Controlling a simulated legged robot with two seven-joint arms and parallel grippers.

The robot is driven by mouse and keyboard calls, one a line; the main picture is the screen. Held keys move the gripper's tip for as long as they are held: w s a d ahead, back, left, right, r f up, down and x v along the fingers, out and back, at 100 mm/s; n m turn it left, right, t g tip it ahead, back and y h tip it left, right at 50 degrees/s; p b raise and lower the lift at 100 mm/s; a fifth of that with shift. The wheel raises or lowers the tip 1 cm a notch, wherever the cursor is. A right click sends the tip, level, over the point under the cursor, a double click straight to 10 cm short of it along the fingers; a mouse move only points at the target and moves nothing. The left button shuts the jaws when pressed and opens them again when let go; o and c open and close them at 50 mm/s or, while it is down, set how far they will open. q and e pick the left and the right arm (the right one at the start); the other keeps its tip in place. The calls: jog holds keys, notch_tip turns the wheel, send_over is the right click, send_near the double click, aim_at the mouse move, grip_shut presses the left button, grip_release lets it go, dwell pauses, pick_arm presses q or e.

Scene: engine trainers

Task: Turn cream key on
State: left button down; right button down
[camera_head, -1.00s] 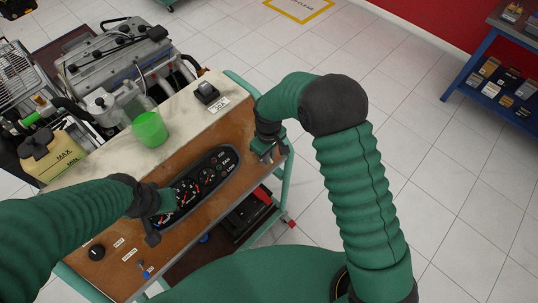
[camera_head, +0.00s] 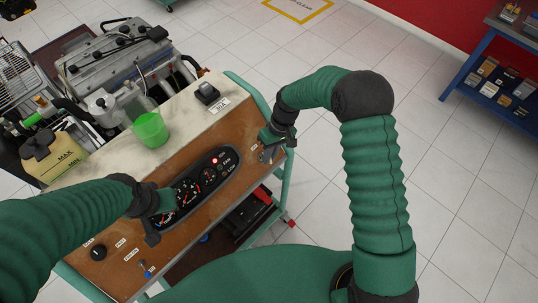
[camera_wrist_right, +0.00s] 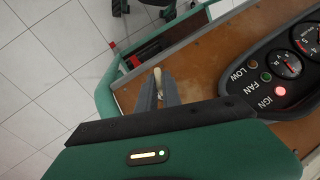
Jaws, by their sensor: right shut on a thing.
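My right gripper (camera_head: 266,155) is at the right end of the brown panel (camera_head: 180,235). In the right wrist view its two fingers (camera_wrist_right: 158,92) are shut on the cream key (camera_wrist_right: 157,76), whose pale tip shows between them. The key's base is hidden by the fingers. The gauge cluster (camera_head: 203,182) is beside the key, and its red IGN light (camera_wrist_right: 280,91) is lit; the FAN and LOW lights look unlit. My left gripper (camera_head: 152,236) is over the lower left end of the cluster; its finger opening is unclear.
A black knob (camera_head: 98,252) is at lower left.

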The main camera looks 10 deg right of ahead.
jog(key=shift+w+d+m+y, duration=0.1)
jog(key=shift+m+y, duration=0.45)
jog(key=shift+w+d+m+y, duration=0.1)
jog(key=shift+m+y, duration=0.45)
jog(key=c, duration=1.5)
grip_release()
jog(key=shift+w+f+g, duration=0.1)
jog(key=shift+g, duration=0.2)
jog(key=shift+d+r+b, duration=0.15)
jog(key=shift+r+b, duration=0.1)
jog(key=shift+b, duration=0.1)
jog(key=v, duration=0.5)
jog(key=b+v, duration=0.1)
jog(key=v, duration=0.4)
jog(key=b+v, duration=0.1)
jog(key=v, duration=0.5)
jog(key=shift+d, duration=0.35)
